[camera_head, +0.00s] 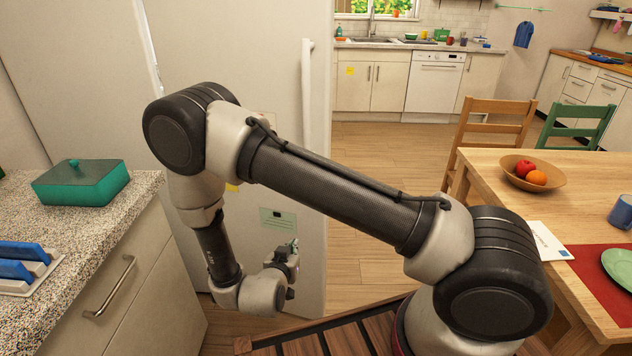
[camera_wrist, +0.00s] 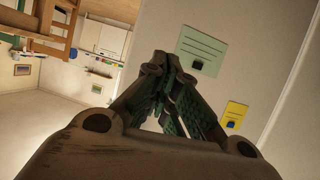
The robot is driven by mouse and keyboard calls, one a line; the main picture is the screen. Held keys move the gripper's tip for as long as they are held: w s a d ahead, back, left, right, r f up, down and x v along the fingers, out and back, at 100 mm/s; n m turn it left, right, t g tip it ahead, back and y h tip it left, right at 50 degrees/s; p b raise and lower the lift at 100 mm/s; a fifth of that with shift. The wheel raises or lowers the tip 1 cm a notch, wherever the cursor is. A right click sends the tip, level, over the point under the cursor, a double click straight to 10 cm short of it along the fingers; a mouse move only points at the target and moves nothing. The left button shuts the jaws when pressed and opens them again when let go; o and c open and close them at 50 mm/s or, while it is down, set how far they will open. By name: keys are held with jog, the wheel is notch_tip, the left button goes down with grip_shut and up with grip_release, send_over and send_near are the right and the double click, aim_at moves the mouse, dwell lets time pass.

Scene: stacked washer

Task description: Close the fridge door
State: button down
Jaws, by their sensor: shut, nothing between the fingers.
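The fridge door (camera_head: 285,150) is a tall pale panel left of centre in the head view, with a long white vertical handle (camera_head: 307,95) near its right edge. My gripper (camera_head: 290,248) is shut and empty, low in front of the door near this note. In the wrist view its fingers (camera_wrist: 165,82) meet before the panel; I cannot tell whether they touch it.
A speckled counter (camera_head: 130,195) with a green lidded box (camera_head: 82,183) is at the left. A wooden table (camera_head: 500,180) with a fruit bowl (camera_head: 534,174) and chairs (camera_head: 495,112) is at the right. Open floor (camera_head: 380,190) lies beyond the door.

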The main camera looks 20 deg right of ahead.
notch_tip(320, 180, up, 9)
jog(key=w+d+m+t+h, duration=0.1)
jog(key=d+m+t+h, duration=0.1)
jog(key=t+h, duration=0.15)
jog(key=x, duration=1.4)
jog(key=shift+f, duration=0.2)
jog(key=shift+d+n+g, duration=0.2)
jog(key=shift+n+g, duration=0.05)
jog(key=shift+n, duration=0.05)
